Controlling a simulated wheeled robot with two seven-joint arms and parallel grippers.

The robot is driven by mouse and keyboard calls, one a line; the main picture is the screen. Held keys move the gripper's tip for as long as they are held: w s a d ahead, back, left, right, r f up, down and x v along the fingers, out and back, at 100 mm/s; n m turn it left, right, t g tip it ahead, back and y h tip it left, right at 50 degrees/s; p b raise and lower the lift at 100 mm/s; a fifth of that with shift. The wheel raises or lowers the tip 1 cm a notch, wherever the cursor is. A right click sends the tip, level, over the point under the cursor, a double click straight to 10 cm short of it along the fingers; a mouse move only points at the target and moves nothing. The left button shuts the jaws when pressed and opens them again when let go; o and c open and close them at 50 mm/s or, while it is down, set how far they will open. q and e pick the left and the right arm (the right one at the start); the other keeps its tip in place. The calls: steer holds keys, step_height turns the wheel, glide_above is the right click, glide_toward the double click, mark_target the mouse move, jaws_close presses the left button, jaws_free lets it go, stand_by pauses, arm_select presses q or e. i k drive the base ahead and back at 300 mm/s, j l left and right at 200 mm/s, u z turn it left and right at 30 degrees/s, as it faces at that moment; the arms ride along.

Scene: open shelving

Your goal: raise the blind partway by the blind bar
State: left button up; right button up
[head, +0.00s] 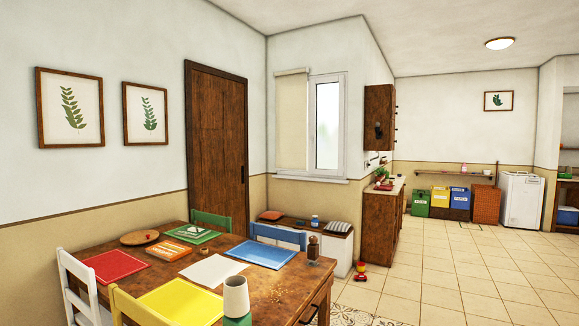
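The beige blind (291,122) hangs on the far wall from a roller at its top. It is lowered over the left part of the window, down to near the sill. Its bottom edge is small at this distance, and I cannot make out the bar clearly. The white-framed window pane (328,125) to its right is uncovered. Neither of my grippers is in view. The blind stands well away across the room, beyond the table.
A wooden table (255,283) with coloured mats and a cup (236,296) fills the near left, with chairs around it. A low bench (338,258) stands under the window. A toy (361,271) lies on the floor beside it. Tiled floor (445,270) is open at right.

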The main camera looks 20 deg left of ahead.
mark_target(293, 162)
steer(key=i+z, duration=0.15)
steer(key=i, duration=1.3)
steer(key=i+j+z, duration=0.1)
steer(key=i, duration=1.35)
steer(key=i+u, duration=0.1)
steer(key=i, duration=0.85)
steer(key=i+l+u, duration=0.1)
steer(key=i, duration=0.8)
steer(key=i+j+u, duration=0.15)
steer(key=i+u, duration=0.7)
steer(key=u, duration=0.15)
steer(key=i+l+u, duration=0.2)
steer(key=i+u, duration=0.3)
steer(key=i+j+u, duration=0.2)
steer(key=i+u, duration=0.7)
steer(key=i, duration=0.2)
steer(key=i+j+z, duration=0.1)
steer(key=i+z, duration=0.4)
steer(key=i+j+z, duration=0.2)
steer(key=z, duration=0.25)
steer(key=i+j+z, duration=0.5)
steer(key=k+l, duration=0.05)
steer(key=l, duration=0.05)
